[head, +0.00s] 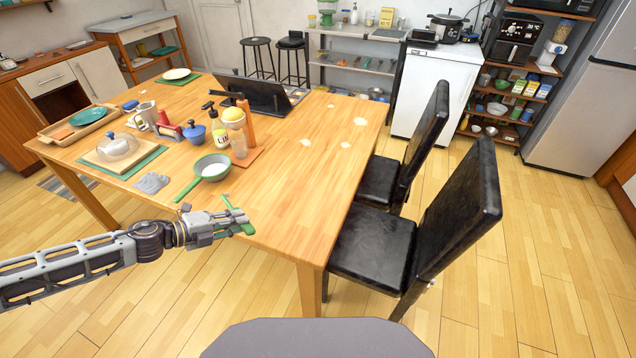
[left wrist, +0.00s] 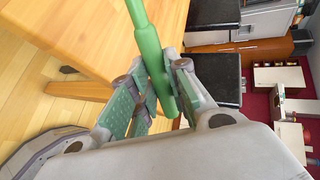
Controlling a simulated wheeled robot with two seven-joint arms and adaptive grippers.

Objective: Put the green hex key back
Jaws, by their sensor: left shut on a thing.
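My left gripper (head: 238,217) is shut and hangs just off the front edge of the wooden table. In the left wrist view the left gripper (left wrist: 160,92) has its green-padded fingers around a bright green rod, which I take to be the green hex key (left wrist: 148,42). The rod has a thicker lower part between the fingers, and its upper end runs out of the picture. In the head view it cannot be told clearly from the green finger pads. My right gripper is not in view. No clear holder for the key can be made out.
The wooden table (head: 318,165) carries a green pan (head: 213,167), a grey cloth-like item (head: 151,183), a glass dome (head: 117,146), bottles and a dark stand (head: 264,95). Its right part is mostly clear. Black chairs (head: 375,245) stand along its right side.

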